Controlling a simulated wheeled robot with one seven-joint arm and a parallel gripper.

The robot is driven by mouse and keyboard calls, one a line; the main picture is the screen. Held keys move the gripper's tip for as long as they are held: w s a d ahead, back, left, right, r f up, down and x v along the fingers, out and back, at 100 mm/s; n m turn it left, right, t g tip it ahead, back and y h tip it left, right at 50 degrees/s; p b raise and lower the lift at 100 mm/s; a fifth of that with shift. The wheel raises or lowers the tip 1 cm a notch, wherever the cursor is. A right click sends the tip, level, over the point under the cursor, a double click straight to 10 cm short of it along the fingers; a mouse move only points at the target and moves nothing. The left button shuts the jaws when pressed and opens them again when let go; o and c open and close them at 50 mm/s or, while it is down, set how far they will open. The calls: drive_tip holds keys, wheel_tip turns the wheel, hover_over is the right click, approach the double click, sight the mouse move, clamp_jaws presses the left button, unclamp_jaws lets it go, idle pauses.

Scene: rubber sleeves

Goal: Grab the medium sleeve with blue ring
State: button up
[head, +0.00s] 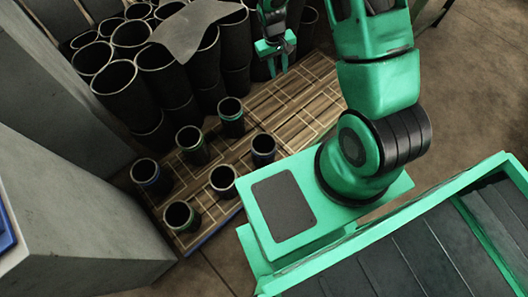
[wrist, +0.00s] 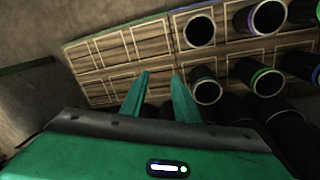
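Several short black sleeves stand upright on a wooden pallet (head: 300,92). One with a blue ring (head: 263,149) stands at the pallet's right side; it also shows in the wrist view (wrist: 200,30). Another blue-ringed sleeve (head: 145,172) stands at the left end and shows at the wrist view's right edge (wrist: 310,66). A third sleeve (head: 223,181) has a bluish-purple ring in the wrist view (wrist: 252,18). I cannot tell for sure which is medium. My gripper (head: 277,68) is open and empty above the pallet's far part, apart from the sleeves; its fingers show in the wrist view (wrist: 160,78).
Green-ringed sleeves (head: 231,117), (head: 191,145), (head: 182,216) stand among the blue ones. Tall black sleeves (head: 125,85) crowd behind the pallet, with a grey sheet (head: 190,30) over some. A grey block (head: 75,215) borders the left. The pallet's far right part is bare.

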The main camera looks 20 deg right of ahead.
drive_tip(key=s+a+f, duration=0.2)
drive_tip(key=a+f, duration=0.3)
drive_tip(key=f, duration=0.6)
drive_tip(key=s+a+f+n+y, duration=0.1)
drive_tip(key=s+a+f, duration=0.2)
drive_tip(key=f, duration=0.8)
drive_tip(key=s+a+f+n, duration=0.1)
drive_tip(key=s+a+f, duration=0.2)
drive_tip(key=a+f, duration=0.4)
wheel_tip(320, 180, down, 4)
drive_tip(key=shift+s+f+y, duration=0.15)
drive_tip(key=shift+f+y, duration=0.1)
drive_tip(key=shift+y, duration=0.15)
wheel_tip(320, 180, down, 4)
drive_tip(key=shift+s+a+f, duration=0.1)
drive_tip(key=shift+f, duration=0.1)
wheel_tip(320, 180, down, 7)
drive_tip(key=shift+r, duration=0.2)
drive_tip(key=shift+a, duration=0.1)
clamp_jaws()
